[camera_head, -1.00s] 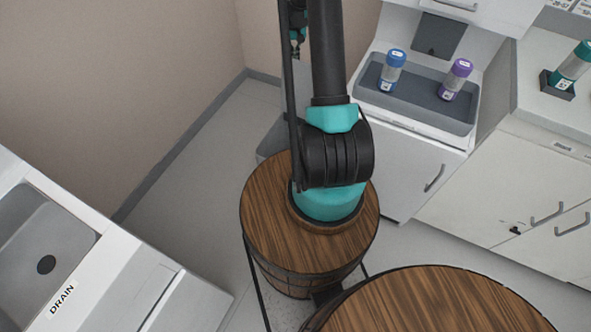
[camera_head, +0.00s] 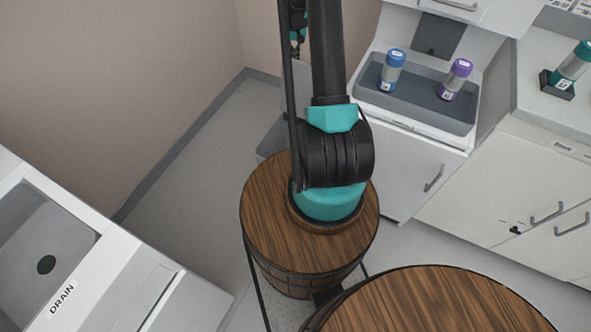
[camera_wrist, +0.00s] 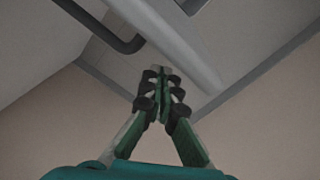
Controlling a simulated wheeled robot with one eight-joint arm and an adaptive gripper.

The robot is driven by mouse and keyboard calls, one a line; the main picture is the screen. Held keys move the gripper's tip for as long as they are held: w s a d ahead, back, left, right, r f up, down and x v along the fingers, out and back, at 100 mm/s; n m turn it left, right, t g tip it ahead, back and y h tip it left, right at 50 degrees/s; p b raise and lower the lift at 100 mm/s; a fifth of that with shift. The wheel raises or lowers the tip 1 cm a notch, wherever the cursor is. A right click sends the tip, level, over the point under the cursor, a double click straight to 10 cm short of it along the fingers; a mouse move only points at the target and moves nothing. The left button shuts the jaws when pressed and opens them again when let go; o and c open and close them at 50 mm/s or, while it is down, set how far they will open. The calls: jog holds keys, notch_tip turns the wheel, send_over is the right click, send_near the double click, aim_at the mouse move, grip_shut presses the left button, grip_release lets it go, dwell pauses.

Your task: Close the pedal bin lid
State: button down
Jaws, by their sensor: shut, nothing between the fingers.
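My gripper (camera_wrist: 161,75) is shut and empty in the wrist view, its fingertips together near the middle of the picture. A pale rounded bar (camera_wrist: 170,40) runs diagonally just beyond the fingertips; I cannot tell whether they touch it or whether it belongs to the bin. In the head view a grey box-like body (camera_head: 272,138), probably the pedal bin, stands on the floor behind my arm.
A white cabinet with a grey tray (camera_head: 415,92) holding blue-capped (camera_head: 392,70) and purple-capped (camera_head: 456,80) tubes stands right of my arm. A drain sink unit (camera_head: 100,270) is at left. Floor (camera_head: 195,170) beside the wall is clear. A dark bent bar (camera_wrist: 100,28) shows in the wrist view.

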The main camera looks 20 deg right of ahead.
dwell(0.4)
jog(key=s+a+r, duration=0.1)
jog(key=s+a, duration=0.4)
jog(key=shift+s+a+r, duration=0.35)
jog(key=shift+a+r, duration=0.05)
dwell(0.4)
notch_tip(320, 180, up, 8)
dwell(0.8)
dwell(0.4)
